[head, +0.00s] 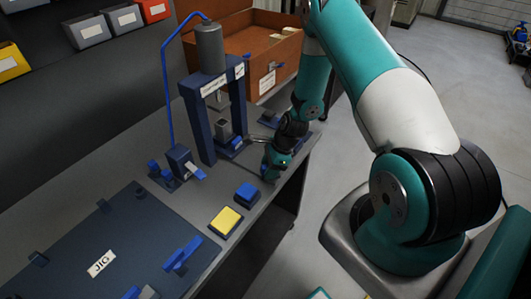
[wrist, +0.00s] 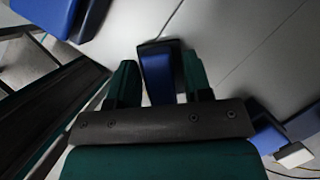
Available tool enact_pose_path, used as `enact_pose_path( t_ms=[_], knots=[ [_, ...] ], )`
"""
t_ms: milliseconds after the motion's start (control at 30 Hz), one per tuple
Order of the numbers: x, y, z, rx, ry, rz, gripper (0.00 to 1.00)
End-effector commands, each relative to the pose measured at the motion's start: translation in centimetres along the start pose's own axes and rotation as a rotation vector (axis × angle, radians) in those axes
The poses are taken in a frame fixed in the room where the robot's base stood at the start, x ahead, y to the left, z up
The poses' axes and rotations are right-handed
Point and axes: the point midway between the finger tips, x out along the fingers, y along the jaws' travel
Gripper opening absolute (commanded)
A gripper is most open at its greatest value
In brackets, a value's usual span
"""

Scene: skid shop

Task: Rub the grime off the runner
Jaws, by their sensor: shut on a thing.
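My gripper (head: 273,166) is low over the right edge of the grey bench, just in front of the press. In the wrist view my gripper (wrist: 160,88) is shut on a blue block-like tool (wrist: 160,76) with a dark far end. The tool's lower part is hidden by the gripper. It cannot be made out clearly in the head view, and I cannot tell whether it touches the bench. I cannot pick out the runner for certain, and no grime is discernible.
The dark blue press (head: 194,118) stands behind my gripper. A blue block (head: 247,193) and a yellow pad (head: 226,221) lie on the bench front. A jig board (head: 75,250) with blue clamps fills the left. An orange-brown crate (head: 255,48) is behind the press.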

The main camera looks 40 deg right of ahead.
Motion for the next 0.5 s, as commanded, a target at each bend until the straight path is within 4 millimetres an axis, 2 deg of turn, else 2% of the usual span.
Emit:
enact_pose_path(
  t_ms=[167, 233, 300, 500],
  knots=[
    [0.2, 0.8, 0.5, 0.01, 0.0, -0.001, 0.16],
    [-0.4, 0.7, 0.7, 0.012, 0.0, -0.003, 0.16],
    [-2.3, 0.6, 1.5, 0.011, 0.0, -0.006, 0.16],
    [-3.8, 0.7, 2.0, 0.013, 0.0, -0.005, 0.16]
  ],
)
